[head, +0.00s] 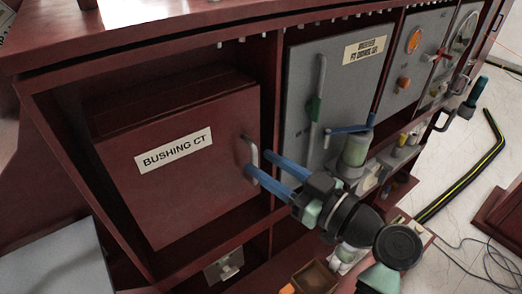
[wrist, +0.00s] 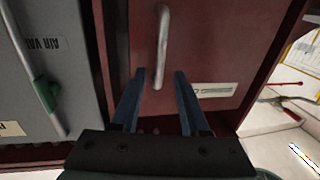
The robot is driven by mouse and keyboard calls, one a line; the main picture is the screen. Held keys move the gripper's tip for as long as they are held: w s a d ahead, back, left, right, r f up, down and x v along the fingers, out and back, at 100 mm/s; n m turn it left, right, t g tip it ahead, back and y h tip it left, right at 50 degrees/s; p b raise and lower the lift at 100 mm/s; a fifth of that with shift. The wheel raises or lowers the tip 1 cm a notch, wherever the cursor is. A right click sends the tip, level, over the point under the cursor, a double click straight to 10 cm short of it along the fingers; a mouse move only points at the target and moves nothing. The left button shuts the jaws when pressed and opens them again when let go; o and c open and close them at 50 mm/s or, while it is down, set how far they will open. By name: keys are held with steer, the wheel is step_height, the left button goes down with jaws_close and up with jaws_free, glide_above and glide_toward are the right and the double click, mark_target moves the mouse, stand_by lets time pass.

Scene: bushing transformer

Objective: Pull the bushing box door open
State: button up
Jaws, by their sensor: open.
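The bushing box door (head: 180,165) is a dark red panel with a white "BUSHING CT" label (head: 174,150). It looks shut or nearly shut in its recess. Its grey bar handle (head: 250,152) is at the door's right edge. In the wrist view the handle (wrist: 162,45) runs upright ahead of the fingers. My gripper (head: 258,163) has two blue fingers, spread apart at the handle's lower part. In the wrist view the gripper (wrist: 160,75) is open, with the handle's lower end between the fingertips. I cannot tell whether a finger touches it.
A grey cabinet panel (head: 310,75) with a green-handled lever stands right of the door. A wooden box (head: 313,277) is at the bottom.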

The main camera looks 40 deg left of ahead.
steer(key=shift+w+a, duration=0.15)
steer(key=shift+a, duration=0.75)
steer(key=shift+c, duration=0.3)
jaws_close()
stand_by(0.6)
